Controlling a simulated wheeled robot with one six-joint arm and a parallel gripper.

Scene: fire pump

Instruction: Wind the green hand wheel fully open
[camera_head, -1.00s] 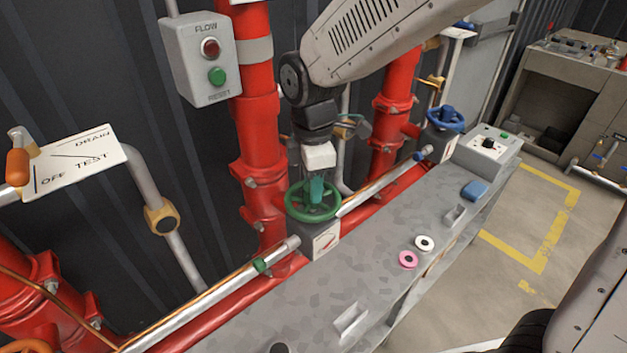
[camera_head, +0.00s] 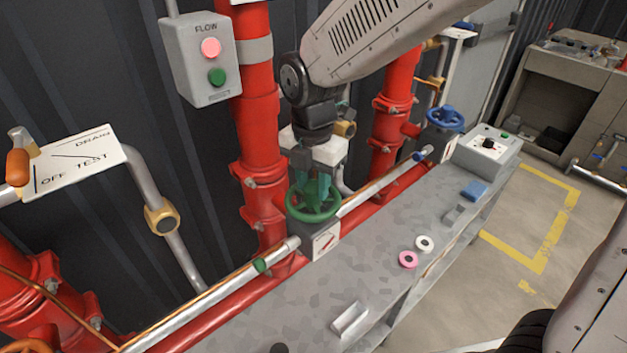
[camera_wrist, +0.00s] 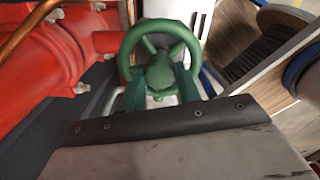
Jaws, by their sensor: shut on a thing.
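The green hand wheel (camera_head: 328,208) sits on a grey box with a dial plate (camera_head: 324,240), at the middle of the bench's back edge. It also shows in the wrist view (camera_wrist: 161,50), with its rim, spokes and hub in sight. My gripper (camera_head: 316,190) points down onto the wheel from above, its greenish fingers reaching inside the rim. In the wrist view my gripper (camera_wrist: 160,92) has one finger on each side of the wheel's lower part, and it is shut on the wheel. The exact finger contact is partly hidden.
A FLOW box (camera_head: 201,60) with a lit pinkish lamp (camera_head: 211,47) and a green button (camera_head: 217,77) hangs at upper left. A blue wheel (camera_head: 445,118) stands farther right. Pink (camera_head: 408,259) and white (camera_head: 424,243) rings lie on the bench. Red pipes stand close behind my gripper.

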